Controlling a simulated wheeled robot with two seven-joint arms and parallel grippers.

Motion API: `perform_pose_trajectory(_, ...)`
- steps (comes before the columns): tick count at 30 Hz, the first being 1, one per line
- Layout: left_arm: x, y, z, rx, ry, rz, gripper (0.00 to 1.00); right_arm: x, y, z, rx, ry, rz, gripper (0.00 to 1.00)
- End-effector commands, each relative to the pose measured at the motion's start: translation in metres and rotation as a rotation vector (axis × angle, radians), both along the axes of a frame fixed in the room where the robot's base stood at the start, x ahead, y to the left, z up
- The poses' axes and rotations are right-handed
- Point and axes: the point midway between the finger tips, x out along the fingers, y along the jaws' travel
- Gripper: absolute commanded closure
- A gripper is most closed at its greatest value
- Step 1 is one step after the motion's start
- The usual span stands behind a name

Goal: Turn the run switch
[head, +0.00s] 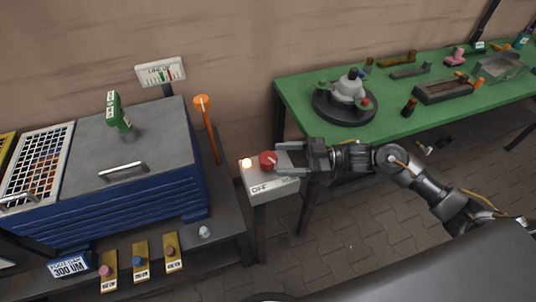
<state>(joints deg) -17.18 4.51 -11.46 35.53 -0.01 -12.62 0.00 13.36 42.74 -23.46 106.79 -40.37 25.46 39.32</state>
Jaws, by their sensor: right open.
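The run switch is a red round knob (268,160) with a pale pointer mark, on top of a grey post-mounted box (272,185). The box front carries a label reading "OFF". A small lamp (246,162) glows orange-white at the box's left side. My right gripper (284,160) comes in from the right at the box, its two fingers apart and pointing left at the knob. The fingertips are close to the knob's right side; I cannot tell whether they touch it. My left gripper is not in view.
A blue cabinet with a grey lid (135,145) stands left, with an orange lever (207,125) near the box. A green table (300,90) at the right holds a round fixture (345,100) and several parts. Paved floor (340,235) shows below.

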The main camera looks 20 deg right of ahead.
Motion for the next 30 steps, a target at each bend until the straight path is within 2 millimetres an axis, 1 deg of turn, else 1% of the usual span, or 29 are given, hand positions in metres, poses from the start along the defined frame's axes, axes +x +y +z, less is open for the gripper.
perform_pose_trajectory(1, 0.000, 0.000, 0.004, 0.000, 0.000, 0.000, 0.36, 0.003, 0.010, 0.003, 0.003, 0.000, 0.000, 0.36)
perform_pose_trajectory(3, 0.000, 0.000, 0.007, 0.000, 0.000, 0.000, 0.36, 0.006, 0.021, 0.003, 0.003, -0.001, 0.002, 0.36)
perform_pose_trajectory(6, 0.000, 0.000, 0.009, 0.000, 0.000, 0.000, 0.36, 0.009, 0.034, 0.002, 0.002, 0.000, 0.002, 0.36)
perform_pose_trajectory(9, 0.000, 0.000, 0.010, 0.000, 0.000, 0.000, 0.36, 0.012, 0.042, 0.001, 0.000, 0.000, 0.002, 0.36)
perform_pose_trajectory(13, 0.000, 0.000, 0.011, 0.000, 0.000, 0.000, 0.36, 0.013, 0.047, 0.000, 0.000, 0.000, 0.003, 0.36)
perform_pose_trajectory(20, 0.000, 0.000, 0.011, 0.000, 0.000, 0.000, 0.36, 0.013, 0.048, 0.000, -0.001, 0.000, 0.003, 0.36)
perform_pose_trajectory(23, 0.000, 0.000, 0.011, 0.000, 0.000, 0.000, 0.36, 0.013, 0.048, 0.000, -0.001, 0.000, 0.003, 0.46)
perform_pose_trajectory(30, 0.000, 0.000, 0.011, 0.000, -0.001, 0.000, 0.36, 0.013, 0.048, 0.000, -0.001, 0.000, 0.003, 0.78)
